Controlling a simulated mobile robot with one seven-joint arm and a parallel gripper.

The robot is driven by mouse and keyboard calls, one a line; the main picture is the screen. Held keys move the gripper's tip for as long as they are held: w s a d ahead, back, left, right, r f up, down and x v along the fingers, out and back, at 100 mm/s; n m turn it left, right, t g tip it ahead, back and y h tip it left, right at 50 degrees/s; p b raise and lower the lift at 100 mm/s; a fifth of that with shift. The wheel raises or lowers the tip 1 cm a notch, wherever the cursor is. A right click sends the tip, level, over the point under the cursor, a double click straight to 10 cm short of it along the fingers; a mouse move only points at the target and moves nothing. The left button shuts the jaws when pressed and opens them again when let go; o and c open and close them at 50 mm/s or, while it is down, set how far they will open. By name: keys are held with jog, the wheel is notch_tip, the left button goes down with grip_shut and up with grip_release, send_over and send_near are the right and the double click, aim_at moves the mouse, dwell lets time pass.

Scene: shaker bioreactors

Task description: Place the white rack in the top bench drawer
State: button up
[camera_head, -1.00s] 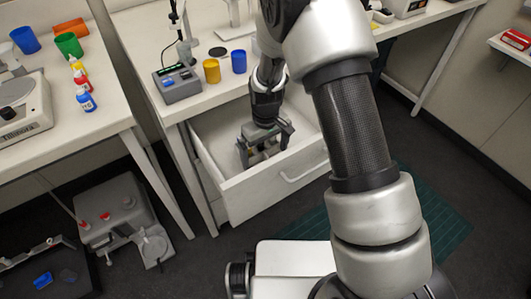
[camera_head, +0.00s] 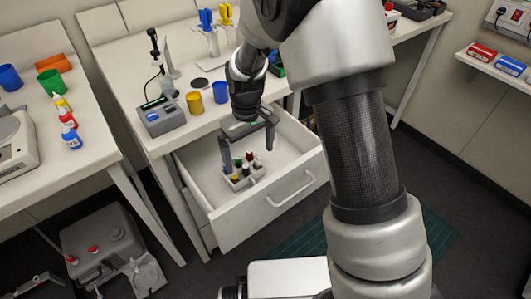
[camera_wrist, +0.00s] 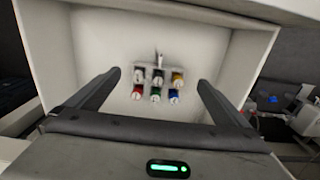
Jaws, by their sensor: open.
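The white rack (camera_head: 243,180) stands upright on the floor of the open top bench drawer (camera_head: 287,196), filled with several vials with coloured caps. In the wrist view the rack (camera_wrist: 158,81) shows from above, with red, green, blue and yellow among its vials, and the drawer walls (camera_wrist: 255,45) around it. My gripper (camera_head: 247,158) is open above the rack, its fingers spread wide. In the wrist view my gripper's fingers (camera_wrist: 158,92) lie to either side of the rack, clear of it.
On the bench above the drawer stand a yellow cup (camera_head: 194,102), a blue cup (camera_head: 221,92) and a grey device (camera_head: 161,117). A grey machine (camera_head: 112,255) sits on the floor at left. The drawer floor around the rack is bare.

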jog(key=s+d+r+m+t, duration=0.1)
jog(key=s+d+r, duration=0.25)
jog(key=r, duration=0.45)
jog(key=s+d+r+m+t, duration=0.15)
jog(key=d+r, duration=0.25)
jog(key=r, duration=0.5)
jog(key=s+d+r+m+t, duration=0.1)
jog(key=s+d+r+m, duration=0.1)
jog(key=s, duration=0.5)
jog(key=s+d+r+m+t, duration=0.2)
jog(key=s+d+r, duration=0.3)
jog(key=s, duration=0.3)
jog(key=shift+s+d+r, duration=0.15)
jog(key=shift+d+r, duration=0.15)
jog(key=shift+r, duration=0.3)
